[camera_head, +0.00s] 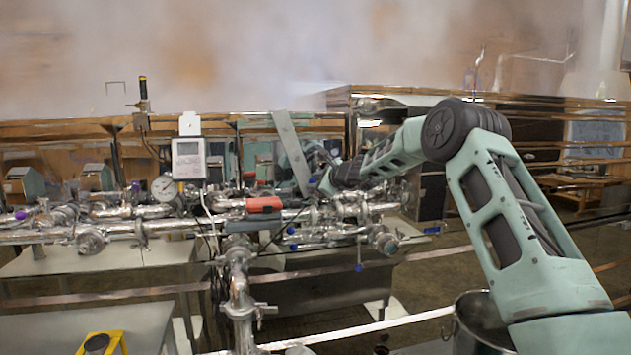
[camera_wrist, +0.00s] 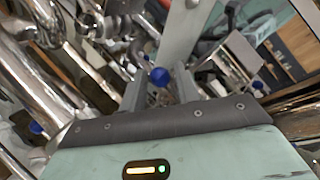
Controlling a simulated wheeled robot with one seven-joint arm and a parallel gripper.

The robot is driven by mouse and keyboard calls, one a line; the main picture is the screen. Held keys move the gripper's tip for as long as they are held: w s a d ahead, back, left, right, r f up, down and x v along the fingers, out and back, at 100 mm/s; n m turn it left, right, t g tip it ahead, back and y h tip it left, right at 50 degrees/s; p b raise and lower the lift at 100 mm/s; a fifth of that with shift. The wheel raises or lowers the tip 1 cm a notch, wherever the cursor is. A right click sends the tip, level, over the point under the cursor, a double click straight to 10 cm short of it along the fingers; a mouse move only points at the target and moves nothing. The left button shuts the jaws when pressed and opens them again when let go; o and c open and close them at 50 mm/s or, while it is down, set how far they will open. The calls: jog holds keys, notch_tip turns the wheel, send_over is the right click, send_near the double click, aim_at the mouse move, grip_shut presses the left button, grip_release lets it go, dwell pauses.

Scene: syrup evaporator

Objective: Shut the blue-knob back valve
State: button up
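In the wrist view a round blue knob (camera_wrist: 159,76) shows between the two fingers of my gripper (camera_wrist: 160,88). The fingers are apart, one on each side of the knob; I cannot tell whether they touch it or how far beyond the tips it lies. In the head view my gripper is at the far side of the steel pipes, mostly hidden by my own wrist. A small blue spot (camera_head: 312,181) shows just left of it there; I cannot tell whether it is the same knob. The valve's handle position is not clear.
Other blue knobs (camera_head: 291,230) hang on the nearer pipes, one lower down (camera_head: 359,267). A red-orange handle (camera_head: 263,205), a dial gauge (camera_head: 164,188) and a grey meter box (camera_head: 188,159) crowd the pipework. A flat grey-green bar (camera_head: 291,152) rises beside my wrist. Steam covers the top.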

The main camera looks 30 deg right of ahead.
jog(key=shift+c, duration=0.3)
grip_shut()
jog(key=s+n+g+y+p, duration=0.1)
jog(key=s+n+y+p, duration=0.1)
jog(key=y, duration=0.1)
jog(key=s+n+g+y+p, duration=0.1)
jog(key=s+n+y+p, duration=0.1)
jog(key=shift+s+d+r+n+y+p, duration=0.1)
jog(key=shift+s+d+n+y+p, duration=0.05)
jog(key=shift+s+n+y+p, duration=0.2)
jog(key=shift+s+d+n+g+y+p, duration=0.25)
jog(key=shift+s+n+g+y, duration=0.35)
jog(key=shift+n+y, duration=0.15)
jog(key=shift+s+d+n+g+y+p, duration=0.2)
jog(key=shift+s+n+g+y+p, duration=0.05)
jog(key=shift+s+n+g+y, duration=0.4)
jog(key=shift+o, duration=0.3)
grip_release()
